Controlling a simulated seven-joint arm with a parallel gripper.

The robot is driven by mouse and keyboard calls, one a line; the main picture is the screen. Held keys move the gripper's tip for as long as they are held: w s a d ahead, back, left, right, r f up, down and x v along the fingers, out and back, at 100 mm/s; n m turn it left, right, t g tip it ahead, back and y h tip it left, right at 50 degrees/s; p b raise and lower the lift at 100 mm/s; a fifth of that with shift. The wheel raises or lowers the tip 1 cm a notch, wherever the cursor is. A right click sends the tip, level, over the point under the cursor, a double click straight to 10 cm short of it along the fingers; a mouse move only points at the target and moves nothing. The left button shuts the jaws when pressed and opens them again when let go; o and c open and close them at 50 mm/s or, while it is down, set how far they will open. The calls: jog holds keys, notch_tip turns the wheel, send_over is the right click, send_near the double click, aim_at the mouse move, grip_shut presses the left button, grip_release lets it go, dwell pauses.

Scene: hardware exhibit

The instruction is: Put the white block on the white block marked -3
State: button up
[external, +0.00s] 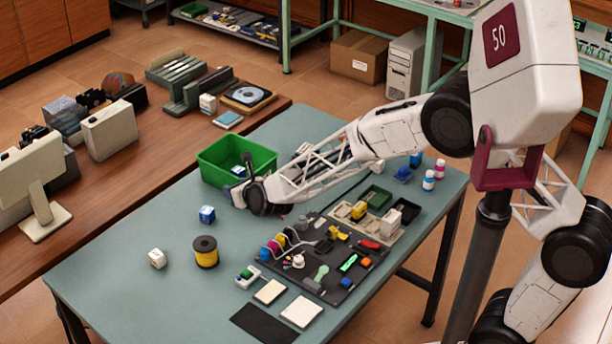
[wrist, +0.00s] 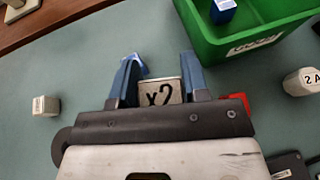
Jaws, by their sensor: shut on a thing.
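My gripper (wrist: 155,75) is shut on a white block (wrist: 162,92) whose visible face reads "x2". In the external view my gripper (external: 238,196) is above the table just in front of the green bin, and the held block is hard to make out there. Another white block (external: 157,258) stands on the table at the front left, apart from my gripper. It also shows at the left of the wrist view (wrist: 46,106). It has dark marks that are too small to read.
The green bin (external: 212,173) holds a blue block (wrist: 223,10). Another blue block (external: 207,214) and a yellow spool (external: 206,258) stand on the table. A dark board (external: 325,285) with several small parts lies to the right. Bare table surrounds the front-left white block.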

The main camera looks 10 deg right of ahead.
jog(key=w+d+m+t+h, duration=0.1)
jog(key=w+d+m+h, duration=0.45)
jog(key=d, duration=0.65)
jog(key=w+d+m+t+h, duration=0.1)
jog(key=w+d+m+h, duration=0.4)
jog(key=d, duration=0.8)
jog(key=s+d+m+g+h, duration=0.2)
jog(key=d+m+g+h, duration=0.2)
jog(key=d, duration=0.8)
jog(key=s+d+f+m+g+h, duration=0.1)
jog(key=s+d+m+g+h, duration=0.2)
jog(key=d, duration=0.9)
jog(key=m+g+h, duration=0.1)
jog(key=m+h, duration=0.1)
jog(key=m, duration=0.1)
jog(key=shift+d, duration=0.4)
jog(key=shift+w+h, duration=0.15)
jog(key=shift+h, duration=0.2)
send_over(377, 165)
jog(key=w+d, duration=0.2)
jog(key=w, duration=0.1)
jog(key=shift+s+f, duration=0.25)
jog(key=shift+f, duration=0.55)
jog(key=shift+f, duration=1.75)
jog(key=shift+f, duration=0.1)
